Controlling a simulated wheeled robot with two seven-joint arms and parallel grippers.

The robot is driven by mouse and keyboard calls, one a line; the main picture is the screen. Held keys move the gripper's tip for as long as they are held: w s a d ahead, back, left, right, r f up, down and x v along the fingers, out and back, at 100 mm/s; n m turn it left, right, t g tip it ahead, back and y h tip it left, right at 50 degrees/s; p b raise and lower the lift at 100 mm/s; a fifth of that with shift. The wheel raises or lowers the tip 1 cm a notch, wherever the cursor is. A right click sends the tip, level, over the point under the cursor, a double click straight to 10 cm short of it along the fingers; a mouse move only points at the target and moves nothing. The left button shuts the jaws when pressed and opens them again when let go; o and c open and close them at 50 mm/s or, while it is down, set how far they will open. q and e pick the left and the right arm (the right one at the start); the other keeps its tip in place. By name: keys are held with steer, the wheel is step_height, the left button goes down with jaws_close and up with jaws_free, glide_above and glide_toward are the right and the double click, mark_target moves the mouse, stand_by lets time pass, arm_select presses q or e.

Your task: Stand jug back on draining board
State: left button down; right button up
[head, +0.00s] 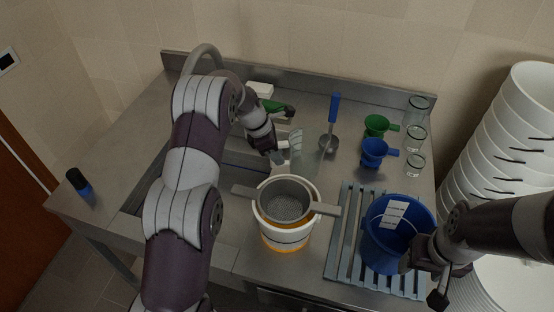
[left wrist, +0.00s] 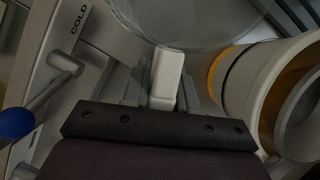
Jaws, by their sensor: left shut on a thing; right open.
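The clear jug (head: 306,160) is see-through and faint in the head view, right of my left gripper (head: 280,157). In the left wrist view the jug's round clear body (left wrist: 190,18) is at the top. Its pale handle (left wrist: 166,75) is between the fingers of my left gripper, which is shut on it. The jug is beyond the white bucket; whether its base touches anything cannot be told. The slatted draining board (head: 345,235) lies at the right front of the steel counter. My right gripper (head: 425,275) is open at the draining board's right front corner, beside the blue bucket.
A blue bucket (head: 380,250) stands on the draining board's right part; its left slats are bare. A white bucket (head: 285,238) with a sieve (head: 288,205) stands left of the board. Behind are a ladle (head: 331,120), funnels (head: 375,150) and glass jars (head: 416,135). Stacked white buckets (head: 510,130) stand right.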

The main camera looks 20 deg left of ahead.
mark_target(275, 166)
arm_select(q)
steer(key=f, duration=0.1)
steer(key=f+p, duration=0.1)
steer(key=f, duration=0.1)
steer(key=shift+s+a+f, duration=0.1)
steer(key=shift+s+f, duration=0.1)
steer(key=shift+f, duration=0.1)
steer(key=shift+w+f, duration=0.15)
steer(key=shift+f, duration=0.25)
steer(key=c, duration=0.9)
jaws_free()
